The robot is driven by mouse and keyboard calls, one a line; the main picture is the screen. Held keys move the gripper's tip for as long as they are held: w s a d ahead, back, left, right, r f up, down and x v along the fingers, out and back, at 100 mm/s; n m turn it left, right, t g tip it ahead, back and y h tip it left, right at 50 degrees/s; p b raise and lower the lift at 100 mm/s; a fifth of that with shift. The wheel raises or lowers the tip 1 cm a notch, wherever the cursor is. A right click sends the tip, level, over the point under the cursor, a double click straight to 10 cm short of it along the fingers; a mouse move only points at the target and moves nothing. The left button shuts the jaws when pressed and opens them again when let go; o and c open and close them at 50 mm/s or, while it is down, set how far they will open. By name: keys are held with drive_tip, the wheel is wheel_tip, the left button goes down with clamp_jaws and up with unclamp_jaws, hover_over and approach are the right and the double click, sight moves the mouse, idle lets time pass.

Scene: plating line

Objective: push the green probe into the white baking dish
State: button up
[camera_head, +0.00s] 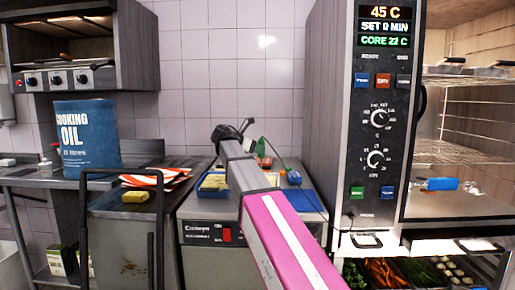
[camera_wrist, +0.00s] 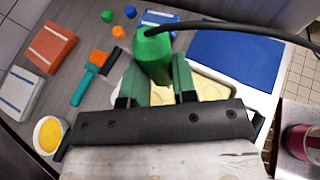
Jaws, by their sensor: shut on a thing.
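The green probe (camera_wrist: 153,52) stands between the green fingers of my gripper (camera_wrist: 156,80) in the wrist view, and the gripper is shut on it. A black cable runs from the probe's top to the right. The white baking dish (camera_wrist: 240,98), with pale yellow food in it, shows partly behind and right of the fingers. The probe's lower end is hidden by the gripper, so I cannot tell whether it touches the food.
In the wrist view, a blue mat (camera_wrist: 236,57) lies beyond the dish. The oven (camera_head: 372,120) stands right of the counter in the head view.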

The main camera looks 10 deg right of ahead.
drive_tip(key=shift+f, duration=2.35)
drive_tip(key=shift+f, duration=1.85)
idle(3.8)
